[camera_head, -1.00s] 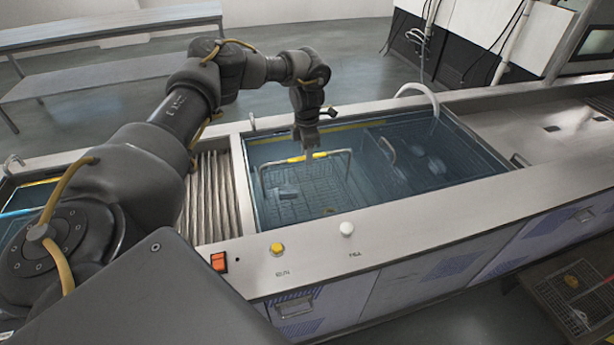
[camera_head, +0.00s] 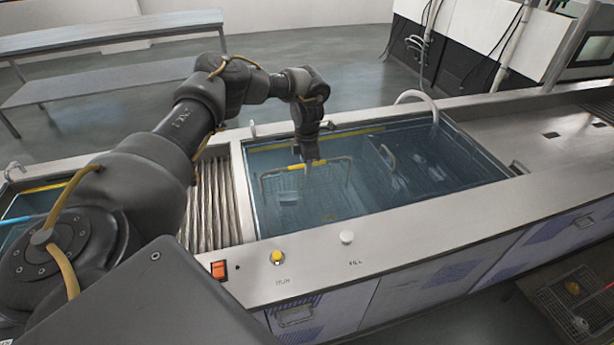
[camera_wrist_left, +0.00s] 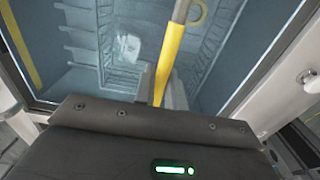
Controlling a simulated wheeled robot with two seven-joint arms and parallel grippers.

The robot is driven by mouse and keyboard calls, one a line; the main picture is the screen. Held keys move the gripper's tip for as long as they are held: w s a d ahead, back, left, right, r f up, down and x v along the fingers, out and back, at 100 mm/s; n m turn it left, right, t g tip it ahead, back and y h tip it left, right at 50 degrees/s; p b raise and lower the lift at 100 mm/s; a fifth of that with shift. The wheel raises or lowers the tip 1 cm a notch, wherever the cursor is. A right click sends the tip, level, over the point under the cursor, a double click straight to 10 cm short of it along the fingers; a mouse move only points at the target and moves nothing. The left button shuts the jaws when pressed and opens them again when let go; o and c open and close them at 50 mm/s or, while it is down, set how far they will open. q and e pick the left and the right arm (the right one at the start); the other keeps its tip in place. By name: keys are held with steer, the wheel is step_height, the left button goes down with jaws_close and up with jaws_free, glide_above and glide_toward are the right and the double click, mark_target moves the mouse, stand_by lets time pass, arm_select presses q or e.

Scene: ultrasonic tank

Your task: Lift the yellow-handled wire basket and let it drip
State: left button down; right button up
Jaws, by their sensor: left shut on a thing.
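The wire basket (camera_head: 322,192) is in the left part of the water-filled tank (camera_head: 420,208). Its raised handle has a yellow grip bar (camera_head: 276,170), also seen in the left wrist view (camera_wrist_left: 180,45). My left gripper (camera_head: 312,164) points down over the basket and is shut on the yellow bar, near its middle. In the wrist view the bar passes between the fingers (camera_wrist_left: 160,92). A pale item (camera_wrist_left: 128,46) shows blurred inside the basket. Most of the basket looks below the waterline; whether it touches the tank floor cannot be told. My right gripper is not in view.
A grey handle (camera_head: 388,157) and pale items stand in the tank's right part. A white curved pipe (camera_head: 417,97) arches over the back rim. A ribbed drainboard (camera_head: 212,205) lies left of the tank. A yellow button (camera_head: 278,257) and white knob (camera_head: 347,237) sit on the front ledge.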

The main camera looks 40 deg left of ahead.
arm_select(q)
steer(key=shift+r, duration=0.1)
steer(key=shift+w+r, duration=0.1)
steer(key=shift+r, duration=0.4)
step_height(320, 180, up, 8)
steer(key=shift+r+b, duration=0.15)
steer(key=shift+b, duration=0.9)
step_height(320, 180, up, 12)
steer(key=p, duration=0.4)
steer(key=shift+f+p, duration=0.25)
steer(key=shift+p, duration=0.1)
stand_by(4.7)
